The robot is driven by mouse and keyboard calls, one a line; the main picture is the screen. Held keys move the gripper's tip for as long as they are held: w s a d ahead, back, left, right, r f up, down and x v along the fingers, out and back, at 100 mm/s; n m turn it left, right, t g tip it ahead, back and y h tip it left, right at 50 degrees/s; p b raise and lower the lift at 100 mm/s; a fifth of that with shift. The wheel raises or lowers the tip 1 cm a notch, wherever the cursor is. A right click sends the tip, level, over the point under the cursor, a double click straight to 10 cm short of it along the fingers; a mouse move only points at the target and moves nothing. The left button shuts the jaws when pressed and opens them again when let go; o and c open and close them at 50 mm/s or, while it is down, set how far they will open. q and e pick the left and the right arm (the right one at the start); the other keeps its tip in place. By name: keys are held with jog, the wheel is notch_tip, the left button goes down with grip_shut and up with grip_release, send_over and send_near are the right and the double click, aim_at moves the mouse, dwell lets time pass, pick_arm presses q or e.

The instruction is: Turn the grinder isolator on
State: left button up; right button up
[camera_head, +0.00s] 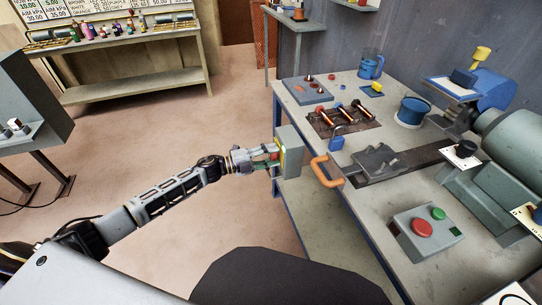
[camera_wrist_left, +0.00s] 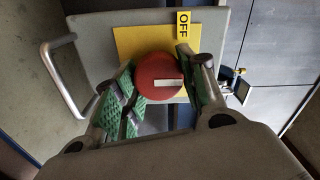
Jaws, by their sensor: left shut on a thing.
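The grinder isolator is a grey box (camera_head: 291,148) on the left edge of the workbench. In the left wrist view, its yellow plate (camera_wrist_left: 132,42) carries a black-on-yellow OFF label (camera_wrist_left: 184,24) and a round red knob (camera_wrist_left: 156,78). A white mark on the knob lies nearly level in that view. My left gripper (camera_head: 276,155) reaches the box from the left. In the left wrist view its green-padded fingers (camera_wrist_left: 155,72) are shut on the red knob, one on each side. The knob is mostly hidden in the head view. My right gripper is not in view.
The workbench (camera_head: 365,225) holds a green-and-red button box (camera_head: 427,228), a blue padlock (camera_head: 337,143), a blue tin (camera_head: 411,112) and a large grinder (camera_head: 515,140). An orange handle (camera_head: 325,172) juts out near the isolator. The floor (camera_head: 165,150) left of the bench is clear.

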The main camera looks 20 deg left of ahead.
pick_arm(q)
jog(key=o, duration=1)
jog(key=shift+o, duration=0.2)
jog(key=shift+a, duration=0.1)
jog(key=v, duration=1.2)
jog(key=shift+f, duration=0.1)
